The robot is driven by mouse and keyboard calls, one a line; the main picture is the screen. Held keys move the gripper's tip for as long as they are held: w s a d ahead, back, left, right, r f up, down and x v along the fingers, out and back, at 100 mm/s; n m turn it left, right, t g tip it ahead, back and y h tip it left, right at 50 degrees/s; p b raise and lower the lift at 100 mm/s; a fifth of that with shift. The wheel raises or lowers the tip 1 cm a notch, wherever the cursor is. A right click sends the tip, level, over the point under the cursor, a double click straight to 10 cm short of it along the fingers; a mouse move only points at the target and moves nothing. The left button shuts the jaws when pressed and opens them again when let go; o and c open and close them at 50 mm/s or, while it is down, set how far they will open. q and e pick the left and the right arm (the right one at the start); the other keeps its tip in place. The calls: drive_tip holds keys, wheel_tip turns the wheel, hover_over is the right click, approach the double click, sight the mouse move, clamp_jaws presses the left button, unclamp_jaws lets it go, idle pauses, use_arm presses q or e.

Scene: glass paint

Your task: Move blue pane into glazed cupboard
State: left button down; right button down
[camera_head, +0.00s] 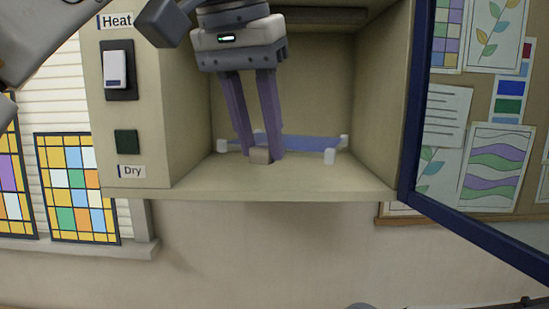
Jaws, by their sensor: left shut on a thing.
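The glazed cupboard (190,172) is a beige box with its front open, and its blue-framed glass door (411,120) is swung out to the right. The blue pane (312,143) lies low and flat inside it, among small white corner posts (330,156). The fingers hide part of the pane. Whether the pane rests on the posts or hangs just above them, I cannot tell. My right gripper is not in view.
The cupboard's left front panel carries a "Heat" switch (115,69) and a green "Dry" button (126,142). The open door stands out at the right, before a pinboard (432,85) with pictures. Stained-glass windows (77,190) are at the left.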

sight(264, 136)
use_arm(q)
drive_tip(key=w+p, duration=0.1)
drive_tip(key=w, duration=0.3)
drive_tip(key=w+p, duration=0.2)
drive_tip(key=w, duration=0.2)
drive_tip(key=w+p, duration=0.2)
drive_tip(key=w, duration=0.2)
drive_tip(key=shift+w+a+r, duration=0.15)
drive_tip(key=shift+w+r, duration=0.15)
drive_tip(key=shift+w, duration=0.1)
wheel_tip(264, 136, down, 3)
drive_tip(key=shift+s+f+b, duration=0.1)
drive_tip(key=shift+b, duration=0.95)
drive_tip(key=shift+f, duration=0.4)
wheel_tip(264, 136, down, 3)
drive_tip(key=shift+r+b, duration=0.1)
drive_tip(key=shift+b, duration=0.35)
drive_tip(key=shift+w+p, duration=0.2)
drive_tip(key=shift+p, duration=0.1)
drive_tip(key=shift+f, duration=0.3)
drive_tip(key=shift+f, duration=0.1)
